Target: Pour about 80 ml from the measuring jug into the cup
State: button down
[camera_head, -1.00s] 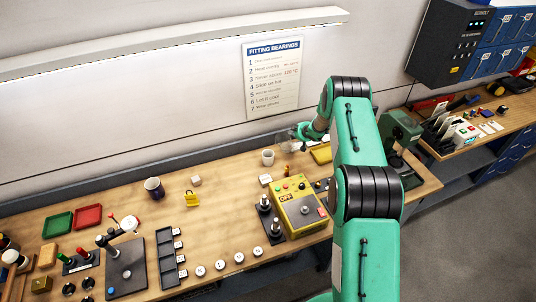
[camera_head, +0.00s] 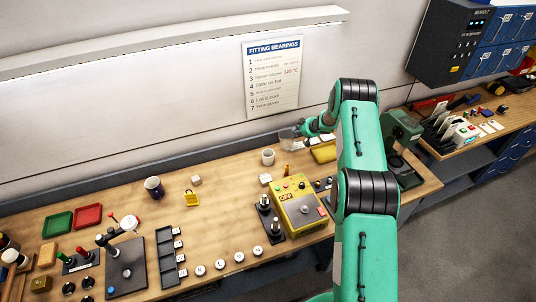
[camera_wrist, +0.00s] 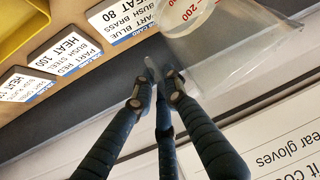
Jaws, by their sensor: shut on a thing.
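The measuring jug (camera_wrist: 232,52) is clear, with red scale marks including 200 in the wrist view. In the head view the jug (camera_head: 287,138) is small and pale, held above the back of the bench. My gripper (camera_head: 302,129) is shut on it; in the wrist view the dark fingers of my gripper (camera_wrist: 160,82) close at its near side, where the grip is hard to make out. A white cup (camera_head: 268,157) stands upright on the bench, left of and below the jug in the picture, apart from it. The liquid level and the cup's inside are too small to read.
A dark blue mug (camera_head: 153,187) stands farther left. A yellow control box (camera_head: 300,207) is in front of the cup. A yellow tray (camera_head: 323,152) lies right of it, near label cards (camera_wrist: 60,60). The wall is close behind. Bench between mug and cup is mostly clear.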

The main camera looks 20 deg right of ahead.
jog(key=shift+w+d+f+m+y, duration=0.15)
jog(key=shift+d+f+m+y, duration=0.15)
jog(key=shift+d+f+y, duration=0.3)
jog(key=shift+a+f, duration=0.1)
jog(key=shift+f, duration=0.05)
